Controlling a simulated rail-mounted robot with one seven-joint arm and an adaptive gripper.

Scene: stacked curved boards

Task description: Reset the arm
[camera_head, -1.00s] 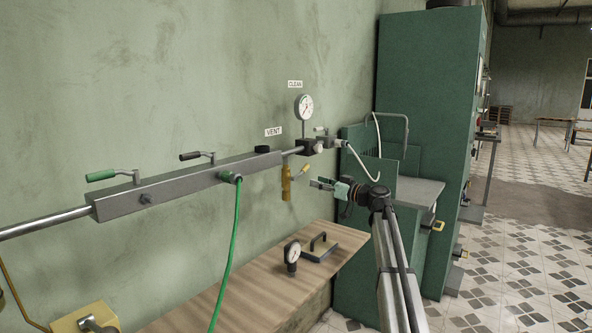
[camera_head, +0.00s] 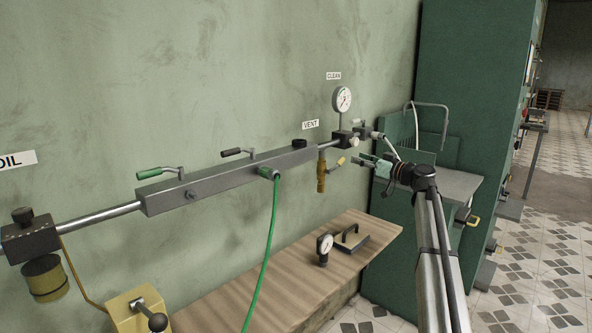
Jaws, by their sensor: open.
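My gripper (camera_head: 366,160) is at the end of my arm, right of the middle of the view. Its fingers point left toward the wall pipe and are open, with nothing visible between them. It appears beside the brass valve (camera_head: 321,174) with the yellow handle, below the white-handled fitting at the pipe's end. I cannot tell the exact distance. My arm rises from the lower right and bends at the wrist.
A grey manifold bar (camera_head: 225,180) with green and black levers runs along the wall. A green hose (camera_head: 266,250) hangs from it. Below, a wooden shelf (camera_head: 225,300) holds a gauge (camera_head: 323,248) and a handled plate (camera_head: 350,240). A green cabinet (camera_head: 470,90) stands at right.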

